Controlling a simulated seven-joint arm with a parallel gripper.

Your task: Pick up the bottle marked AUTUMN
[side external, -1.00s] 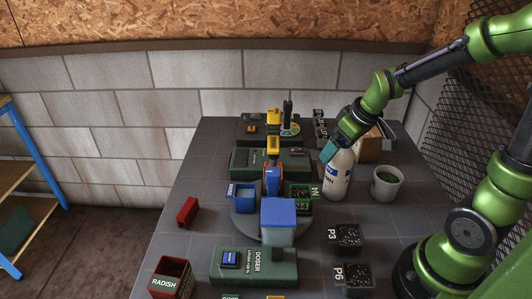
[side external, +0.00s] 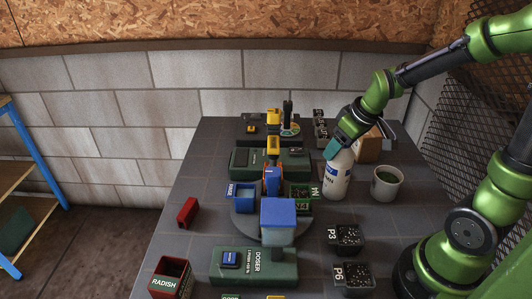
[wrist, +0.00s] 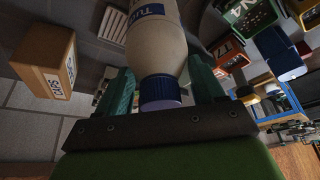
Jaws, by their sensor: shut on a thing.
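A white bottle (side external: 337,181) with a blue label stands upright on the dark table, right of the centre machine. In the wrist view the bottle (wrist: 157,48) has a dark blue cap (wrist: 160,93), and its label lettering is only partly visible, so I cannot read the full word. My gripper (side external: 338,150) is at the bottle's top. In the wrist view the teal fingers (wrist: 160,88) are on both sides of the bottle's neck and cap, shut on it. The fingers hide the bottle's top in the side view.
A grey pot (side external: 386,186) stands close to the right of the bottle. A cardboard box (side external: 367,148) is behind it; it shows in the wrist view (wrist: 44,66) too. Black containers P3 (side external: 345,238) and P6 (side external: 353,275) are in front. The green-and-blue dosing machine (side external: 278,218) is to the left.

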